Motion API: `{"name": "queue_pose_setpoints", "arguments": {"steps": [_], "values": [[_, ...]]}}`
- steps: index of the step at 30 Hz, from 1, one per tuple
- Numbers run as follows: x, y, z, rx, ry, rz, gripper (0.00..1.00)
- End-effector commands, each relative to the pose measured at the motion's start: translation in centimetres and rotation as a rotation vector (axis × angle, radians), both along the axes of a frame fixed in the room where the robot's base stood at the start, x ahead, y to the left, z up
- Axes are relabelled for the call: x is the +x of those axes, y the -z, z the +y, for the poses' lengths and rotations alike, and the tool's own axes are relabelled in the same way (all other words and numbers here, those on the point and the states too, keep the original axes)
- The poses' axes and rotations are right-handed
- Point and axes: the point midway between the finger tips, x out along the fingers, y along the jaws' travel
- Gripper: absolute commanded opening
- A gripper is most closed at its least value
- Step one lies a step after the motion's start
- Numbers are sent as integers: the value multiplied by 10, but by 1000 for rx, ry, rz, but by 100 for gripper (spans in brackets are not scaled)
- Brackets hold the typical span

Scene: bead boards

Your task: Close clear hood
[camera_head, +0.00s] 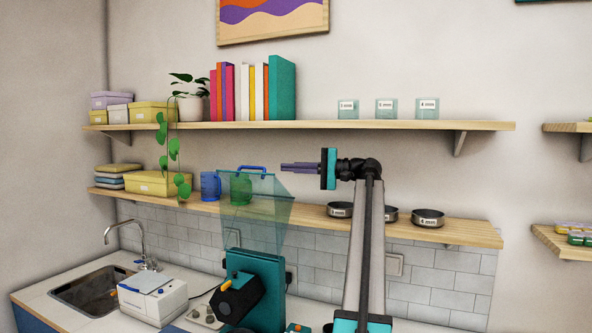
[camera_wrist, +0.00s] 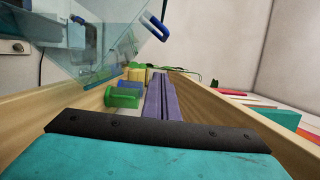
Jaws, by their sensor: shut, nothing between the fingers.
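The clear hood (camera_head: 262,208) is a see-through teal shell, standing raised and tilted above the teal machine (camera_head: 262,275). Its blue handle (camera_head: 250,169) is at the upper edge. In the wrist view the hood (camera_wrist: 95,60) fills the upper left, with the blue handle (camera_wrist: 154,27) at its right end. My gripper (camera_head: 284,167) is at about handle height in the head view, just right of it, fingers pointing left. The purple fingers (camera_wrist: 160,78) are shut and empty. No contact with the handle shows.
A lower shelf (camera_head: 465,232) runs behind the hood, with a blue mug (camera_head: 210,186), a green mug (camera_head: 241,189) and round tins (camera_head: 428,217). The upper shelf (camera_head: 300,125) holds books and jars. A white device (camera_head: 153,296) and a sink (camera_head: 90,293) are left of the machine.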

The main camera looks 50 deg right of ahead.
Motion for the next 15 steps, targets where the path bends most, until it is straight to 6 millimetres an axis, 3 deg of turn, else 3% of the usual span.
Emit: {"name": "queue_pose_setpoints", "arguments": {"steps": [15], "values": [[60,-3,36,0,2,1,0]]}}
